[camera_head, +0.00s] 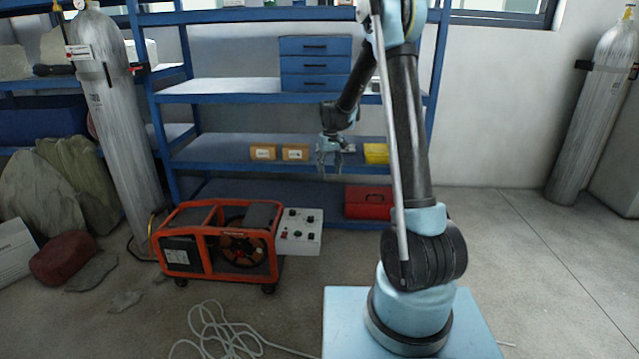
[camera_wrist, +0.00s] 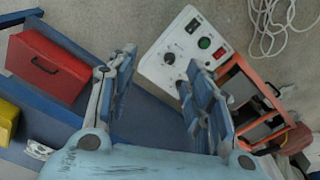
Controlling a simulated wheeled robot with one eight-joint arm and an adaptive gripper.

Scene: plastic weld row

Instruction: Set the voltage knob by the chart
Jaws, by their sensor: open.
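A white control panel (camera_head: 299,232) with dark knobs is fixed to the right end of an orange-framed machine (camera_head: 217,240) on the floor. In the wrist view the panel (camera_wrist: 160,62) shows a large dark knob (camera_wrist: 192,26), a smaller knob (camera_wrist: 169,58), a green button and a red one. Its lower right part is hidden by my finger. Which knob sets the voltage cannot be read. My gripper (camera_head: 329,160) is open and empty, above and to the right of the panel, apart from it; its two fingers (camera_wrist: 160,90) show in the wrist view. No chart can be made out.
A blue shelf unit (camera_head: 236,97) stands behind, with small yellow boxes and a red toolbox (camera_head: 368,202). Gas cylinders (camera_head: 113,115) stand left and right. A pale hose (camera_head: 222,332) lies coiled on the floor. The floor at right is clear.

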